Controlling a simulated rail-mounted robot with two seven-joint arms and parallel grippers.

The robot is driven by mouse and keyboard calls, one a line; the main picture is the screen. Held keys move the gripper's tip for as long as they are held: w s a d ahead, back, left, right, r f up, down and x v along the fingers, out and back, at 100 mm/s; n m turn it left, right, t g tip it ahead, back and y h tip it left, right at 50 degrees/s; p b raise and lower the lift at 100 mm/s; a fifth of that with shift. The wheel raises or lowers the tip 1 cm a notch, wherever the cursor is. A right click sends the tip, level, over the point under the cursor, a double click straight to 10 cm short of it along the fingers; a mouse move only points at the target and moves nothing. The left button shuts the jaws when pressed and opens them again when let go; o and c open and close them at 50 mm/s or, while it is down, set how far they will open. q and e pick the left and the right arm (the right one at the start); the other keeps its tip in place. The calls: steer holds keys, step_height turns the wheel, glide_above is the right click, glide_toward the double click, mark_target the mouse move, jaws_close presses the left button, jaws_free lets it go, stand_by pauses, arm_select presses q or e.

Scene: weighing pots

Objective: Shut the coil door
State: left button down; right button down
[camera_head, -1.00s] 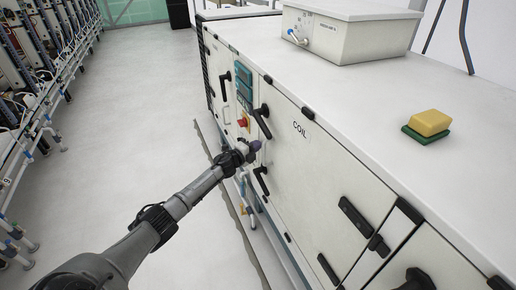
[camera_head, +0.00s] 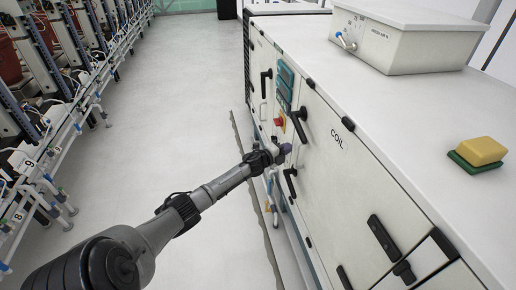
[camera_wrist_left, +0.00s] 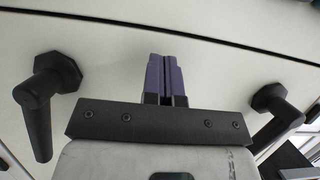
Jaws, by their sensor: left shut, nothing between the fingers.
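The coil door (camera_head: 338,185) is the pale cabinet panel marked COIL, and it looks about flush with the cabinet front. Two black handles sit near its left edge: an upper one (camera_head: 299,124) and a lower one (camera_head: 290,183). My left gripper (camera_head: 285,150) is at that edge, between the two handles, with its purple fingers shut and empty. In the left wrist view the fingers (camera_wrist_left: 166,76) point at the pale panel, with a black handle on each side. I cannot tell whether the fingertips touch it. My right gripper is out of view.
A yellow and green sponge (camera_head: 480,153) lies on the white cabinet top (camera_head: 400,112). A lidded box (camera_head: 400,40) stands further back. A red button (camera_head: 279,122) is left of the door. Racks (camera_head: 70,100) line the left; the floor (camera_head: 195,90) between is clear.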

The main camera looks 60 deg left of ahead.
arm_select(q)
steer(key=s+a+p, duration=0.3)
steer(key=s+p, duration=0.1)
steer(key=s, duration=0.8)
steer(key=shift+s, duration=0.2)
